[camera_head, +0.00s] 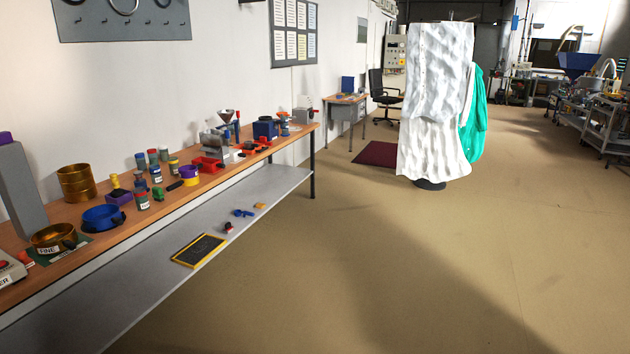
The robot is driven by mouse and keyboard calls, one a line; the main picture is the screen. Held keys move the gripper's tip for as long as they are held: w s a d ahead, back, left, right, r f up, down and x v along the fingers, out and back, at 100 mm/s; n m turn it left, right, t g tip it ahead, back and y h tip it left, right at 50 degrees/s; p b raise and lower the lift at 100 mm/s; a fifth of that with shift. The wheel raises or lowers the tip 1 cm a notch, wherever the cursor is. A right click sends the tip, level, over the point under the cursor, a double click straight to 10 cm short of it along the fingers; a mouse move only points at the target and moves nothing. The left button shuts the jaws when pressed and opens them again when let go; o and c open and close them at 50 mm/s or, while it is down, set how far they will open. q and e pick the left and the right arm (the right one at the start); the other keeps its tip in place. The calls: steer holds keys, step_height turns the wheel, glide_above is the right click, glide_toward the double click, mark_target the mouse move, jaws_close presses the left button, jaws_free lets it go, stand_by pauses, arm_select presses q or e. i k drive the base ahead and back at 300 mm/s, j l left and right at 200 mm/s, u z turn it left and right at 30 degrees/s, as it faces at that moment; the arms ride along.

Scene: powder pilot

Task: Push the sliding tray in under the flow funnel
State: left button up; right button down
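A small metal funnel (226,114) stands in a grey and blue stand towards the far half of the long bench; I take it for the flow funnel. A red tray-like piece (207,164) lies on the bench top at the foot of the grey stand body (216,143), on its near side. It is too small to tell whether this is the sliding tray or how it meets the stand. Neither of my grippers is in view.
The wooden bench (105,240) runs along the left wall, with brass sieves (76,184), a blue ring-shaped pan (103,218) and several jars on it. A yellow-edged black board (198,250) lies on the grey lower shelf (160,262). The floor (380,270) to the right is clear.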

mark_target(252, 149)
steer(key=i, duration=2.55)
steer(key=i+l+u, duration=0.1)
steer(key=i+u, duration=0.3)
steer(key=i+l+u, duration=0.25)
steer(key=i+u, duration=0.15)
steer(key=i, duration=0.2)
steer(key=i+l+u, duration=0.35)
steer(key=i+l, duration=0.05)
